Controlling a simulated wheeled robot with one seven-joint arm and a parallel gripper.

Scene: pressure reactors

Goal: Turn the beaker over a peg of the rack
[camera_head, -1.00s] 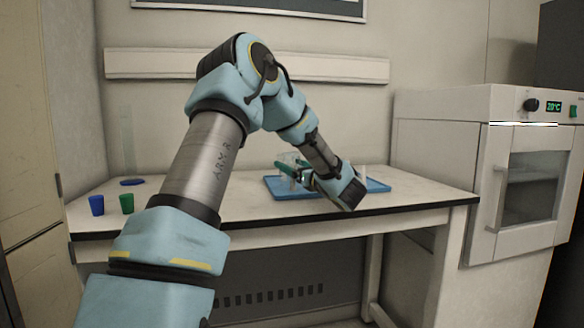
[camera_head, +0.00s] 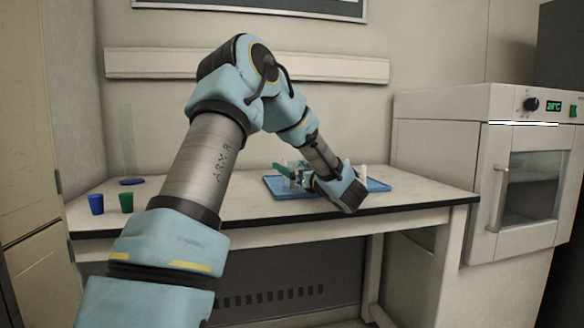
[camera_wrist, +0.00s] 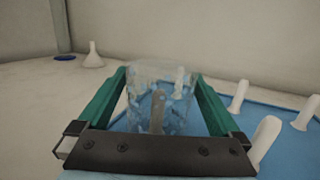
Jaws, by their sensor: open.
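The clear glass beaker (camera_wrist: 160,95) stands between the two green fingers of my gripper (camera_wrist: 160,76) in the wrist view. The fingers are open on either side of it, and I cannot tell whether they touch the glass. A pale peg (camera_wrist: 157,112) shows through the beaker's wall. Which end of the beaker is up is not clear. The blue rack (camera_wrist: 295,150) lies under and to the right of it, with several white pegs (camera_wrist: 238,96). In the head view, my gripper (camera_head: 287,171) is low over the rack (camera_head: 379,185) and hides part of it.
A white funnel (camera_wrist: 93,56) and a dark blue disc (camera_wrist: 65,57) are at the back left in the wrist view. In the head view, a blue cup (camera_head: 96,204) and a green cup (camera_head: 126,202) stand on the bench's left end. An oven (camera_head: 530,170) stands to the right.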

